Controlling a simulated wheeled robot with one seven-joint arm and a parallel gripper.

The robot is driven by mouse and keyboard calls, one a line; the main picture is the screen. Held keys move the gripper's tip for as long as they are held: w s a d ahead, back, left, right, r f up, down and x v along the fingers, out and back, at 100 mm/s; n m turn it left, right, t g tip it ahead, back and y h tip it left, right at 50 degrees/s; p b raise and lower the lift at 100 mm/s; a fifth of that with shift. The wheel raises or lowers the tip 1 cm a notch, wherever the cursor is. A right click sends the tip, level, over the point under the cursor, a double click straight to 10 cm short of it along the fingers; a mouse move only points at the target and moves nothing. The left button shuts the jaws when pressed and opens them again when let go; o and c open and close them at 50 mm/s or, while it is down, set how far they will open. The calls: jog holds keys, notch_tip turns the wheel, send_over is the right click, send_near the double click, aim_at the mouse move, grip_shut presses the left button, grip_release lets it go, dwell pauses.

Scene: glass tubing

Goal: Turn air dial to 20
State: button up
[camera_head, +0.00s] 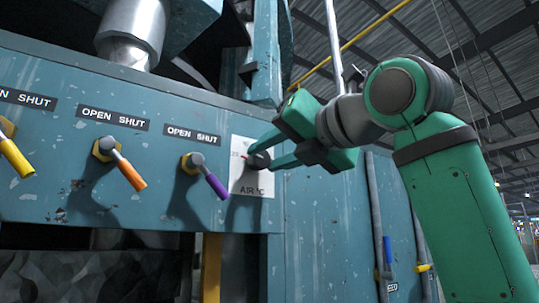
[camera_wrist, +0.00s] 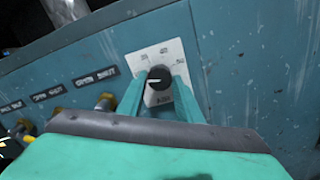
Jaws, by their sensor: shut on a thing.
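The air dial is a dark round knob (camera_head: 260,160) on a white plate (camera_head: 240,184) marked AIR °C, on the teal machine panel. In the head view my gripper (camera_head: 262,158) reaches in from the right and its green fingers are on the knob, partly hiding it. In the wrist view the black knob (camera_wrist: 158,78) sits between my two green fingertips, shut on its sides. A pale pointer line shows on the knob's face, roughly horizontal. Scale numbers show on the plate above the knob; most are too small to read surely.
Left of the dial are levers with yellow (camera_head: 17,158), orange (camera_head: 131,175) and purple (camera_head: 214,184) handles under OPEN SHUT labels. The purple one is closest to the dial. Grey vertical pipes (camera_head: 376,225) run down the panel at right.

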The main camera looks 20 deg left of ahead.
jog(key=shift+w, duration=0.1)
jog(key=o, duration=1)
jog(key=shift+o, duration=0.2)
jog(key=v, duration=1)
jog(key=shift+d, duration=0.35)
